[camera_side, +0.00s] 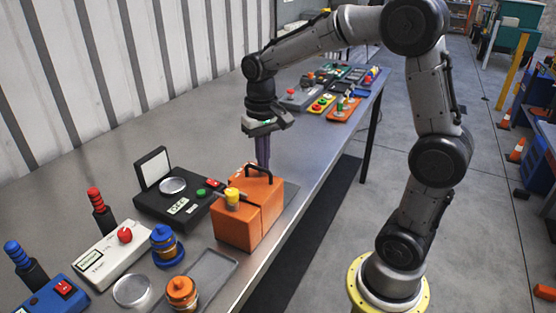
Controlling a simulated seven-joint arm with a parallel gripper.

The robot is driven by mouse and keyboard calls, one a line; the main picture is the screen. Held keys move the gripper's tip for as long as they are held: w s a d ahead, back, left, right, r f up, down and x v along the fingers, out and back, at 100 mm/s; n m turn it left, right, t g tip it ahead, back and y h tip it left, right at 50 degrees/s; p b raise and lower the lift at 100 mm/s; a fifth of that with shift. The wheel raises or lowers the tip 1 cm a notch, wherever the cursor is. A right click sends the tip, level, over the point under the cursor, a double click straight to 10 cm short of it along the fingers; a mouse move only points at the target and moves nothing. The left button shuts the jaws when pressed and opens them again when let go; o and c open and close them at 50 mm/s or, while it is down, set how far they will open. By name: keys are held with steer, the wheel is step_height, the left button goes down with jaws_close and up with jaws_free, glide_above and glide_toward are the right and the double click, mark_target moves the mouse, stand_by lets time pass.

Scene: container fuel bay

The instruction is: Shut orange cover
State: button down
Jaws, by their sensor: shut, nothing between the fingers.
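An orange box (238,226) stands on the metal table near its front edge. A black handle (260,172) and a yellow cap (232,196) are on its top, and a dark line crosses the top. I cannot tell whether any part of it is a raised cover. A small orange-topped canister (182,292) stands nearer the camera. My gripper (262,166) points down just behind the orange box's handle, fingers together and empty. Whether the fingertips touch the handle or box cannot be told.
Left of the box is a black device (173,212) with an upright white-faced lid (153,168). A blue canister (166,243), a white device with a red knob (107,252) and a grey tray (210,275) stand nearer. Several control boxes sit farther back. The table behind my gripper is clear.

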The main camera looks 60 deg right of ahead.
steer(key=shift+d+r, duration=0.15)
steer(key=shift+d, duration=0.1)
step_height(320, 180, up, 8)
stand_by(0.9)
steer(key=s+a+r+n+t, duration=0.1)
steer(key=s+a+r+t, duration=0.15)
steer(key=s, duration=0.25)
steer(key=s+a+r+n+t, duration=0.1)
steer(key=s+a, duration=0.2)
steer(key=s, duration=0.3)
steer(key=s+a+f+n+t, duration=0.1)
steer(key=s+f+n+t, duration=0.1)
steer(key=s+f+n, duration=0.2)
steer(key=shift+s+a+f, duration=0.25)
steer(key=shift+s+f, duration=0.8)
steer(key=shift+f, duration=0.55)
